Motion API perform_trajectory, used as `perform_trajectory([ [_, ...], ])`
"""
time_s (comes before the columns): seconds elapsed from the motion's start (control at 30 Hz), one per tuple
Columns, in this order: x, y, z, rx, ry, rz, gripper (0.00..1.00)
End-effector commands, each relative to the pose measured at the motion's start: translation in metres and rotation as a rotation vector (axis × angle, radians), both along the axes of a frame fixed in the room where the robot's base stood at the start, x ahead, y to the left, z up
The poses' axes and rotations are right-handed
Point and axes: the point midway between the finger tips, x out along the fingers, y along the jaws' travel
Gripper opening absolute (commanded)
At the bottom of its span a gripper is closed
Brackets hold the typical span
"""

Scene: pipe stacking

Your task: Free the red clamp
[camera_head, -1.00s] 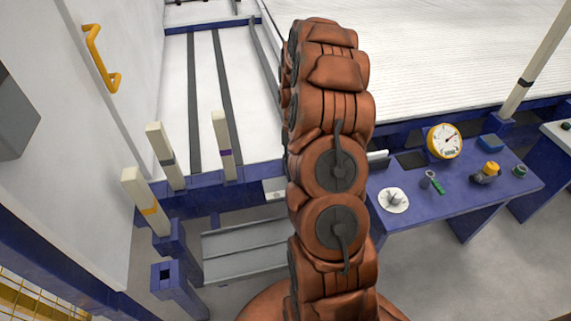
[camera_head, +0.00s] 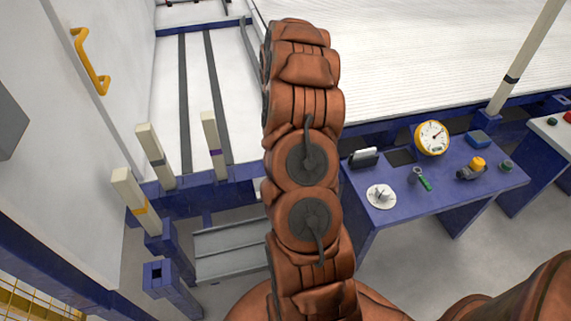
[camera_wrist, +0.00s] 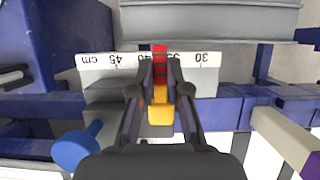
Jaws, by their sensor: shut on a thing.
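In the wrist view the red clamp (camera_wrist: 159,52) sits across a white ruler scale (camera_wrist: 105,61) marked in cm. A yellow-orange piece (camera_wrist: 161,113) lies in line with it, nearer the wrist; whether it is part of the clamp I cannot tell. My gripper (camera_wrist: 160,66) has its two dark fingers on either side of the red clamp and is shut on it. The fingers hide part of its sides. In the head view my orange-sleeved arm hides the gripper and the clamp.
Blue frame beams (camera_wrist: 225,110) run behind the ruler, with a grey metal ledge (camera_wrist: 210,20) beside it. A blue knob (camera_wrist: 75,148) is at lower left. In the head view a blue table (camera_head: 405,215) holds a yellow dial gauge (camera_head: 432,137) and small tools. White posts (camera_head: 155,155) stand at left.

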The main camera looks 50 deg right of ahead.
Motion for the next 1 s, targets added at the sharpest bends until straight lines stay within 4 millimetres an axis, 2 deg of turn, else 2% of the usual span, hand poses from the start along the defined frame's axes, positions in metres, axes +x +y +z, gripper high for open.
perform_trajectory([
  [0.03,0.001,-0.002,0.000,-0.004,-0.003,0.003,0.00],
  [0.07,0.001,-0.002,0.000,-0.004,-0.003,0.003,0.17],
  [0.3,0.001,-0.001,0.000,-0.003,-0.002,0.002,0.41],
  [0.67,0.002,-0.001,0.004,-0.003,-0.002,0.002,0.41],
  [0.77,0.006,-0.004,0.014,-0.004,-0.002,0.001,0.41],
  [1.0,0.020,-0.013,0.051,-0.006,-0.006,0.002,0.41],
])
